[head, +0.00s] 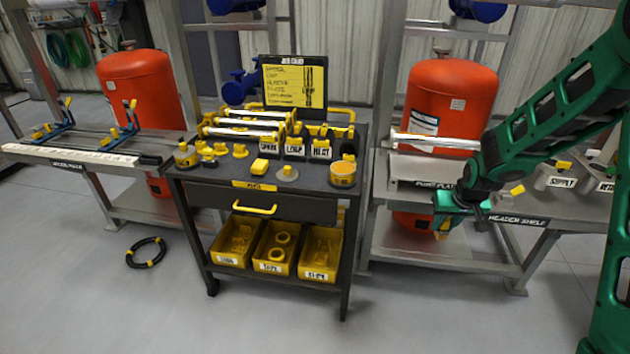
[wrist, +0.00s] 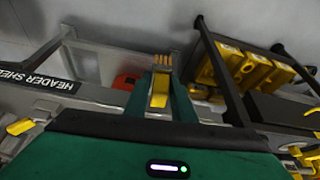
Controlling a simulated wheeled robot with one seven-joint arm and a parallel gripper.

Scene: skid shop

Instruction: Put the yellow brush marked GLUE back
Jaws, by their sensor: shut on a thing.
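My gripper (head: 447,205) is in front of the shelf labelled HEADER SHELF, to the right of the dark cart. In the wrist view its green fingers (wrist: 160,95) are shut on a yellow brush (wrist: 159,92) with tan bristles pointing away from my wrist. In the head view a small yellow bit of the brush (head: 441,235) shows below the fingers. The GLUE mark is not readable. The dark cart (head: 250,186) carries labelled black holders (head: 295,145), yellow parts and a round yellow tin (head: 343,174). No place marked GLUE can be read.
Yellow bins (head: 276,248) sit on the cart's lower shelf. Red tanks (head: 450,100) stand behind. A black ring (head: 146,252) lies on the floor at left. The floor in front of the cart is clear.

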